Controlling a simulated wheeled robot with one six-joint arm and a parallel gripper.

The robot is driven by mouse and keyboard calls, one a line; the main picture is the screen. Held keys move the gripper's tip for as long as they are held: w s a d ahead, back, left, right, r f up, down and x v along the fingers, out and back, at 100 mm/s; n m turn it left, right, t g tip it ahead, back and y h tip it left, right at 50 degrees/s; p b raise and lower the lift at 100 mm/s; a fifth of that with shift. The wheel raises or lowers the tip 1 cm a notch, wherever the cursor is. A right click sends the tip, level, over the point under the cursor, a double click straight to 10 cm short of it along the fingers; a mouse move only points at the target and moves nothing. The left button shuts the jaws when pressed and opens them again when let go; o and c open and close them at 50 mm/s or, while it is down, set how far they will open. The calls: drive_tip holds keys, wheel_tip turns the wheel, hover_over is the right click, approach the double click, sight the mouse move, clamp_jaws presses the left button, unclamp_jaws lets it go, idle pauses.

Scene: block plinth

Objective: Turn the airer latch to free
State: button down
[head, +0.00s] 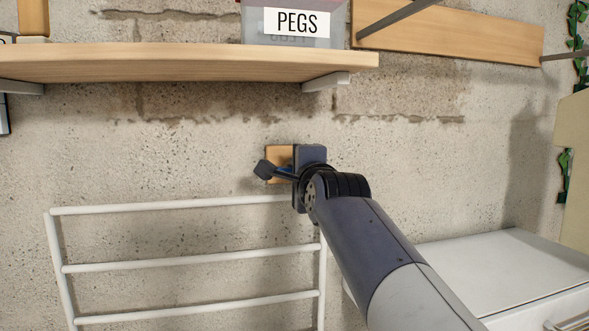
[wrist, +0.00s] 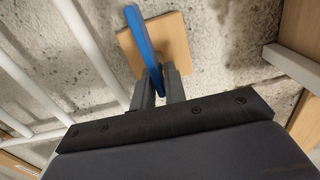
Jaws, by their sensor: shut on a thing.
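The airer latch has a blue lever (wrist: 139,35) on a square wooden plate (wrist: 172,45) fixed to the wall. In the wrist view the lever runs from the plate's upper left down between my two fingers. My gripper (wrist: 158,86) is shut on the lever's lower part. In the head view the wooden plate (head: 279,157) shows beside my wrist, which hides most of the latch. The white airer (head: 180,204) hangs just below and left of the plate, and its bars (wrist: 92,45) also show in the wrist view. No markings on the latch are legible.
A wooden shelf (head: 180,62) with a metal bracket (head: 326,81) juts out above the latch and carries a box labelled PEGS (head: 292,40). A white cabinet (head: 500,275) stands at the lower right. Bare wall lies left of the latch.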

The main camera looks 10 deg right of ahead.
drive_tip(key=shift+f, duration=0.1)
drive_tip(key=c, duration=1.6)
unclamp_jaws()
drive_tip(key=shift+o, duration=0.2)
drive_tip(key=s+b, duration=0.3)
drive_tip(key=s, duration=0.8)
drive_tip(key=shift+w, duration=0.1)
drive_tip(key=w+p, duration=0.3)
drive_tip(key=w, duration=0.8)
drive_tip(key=shift+s, duration=0.1)
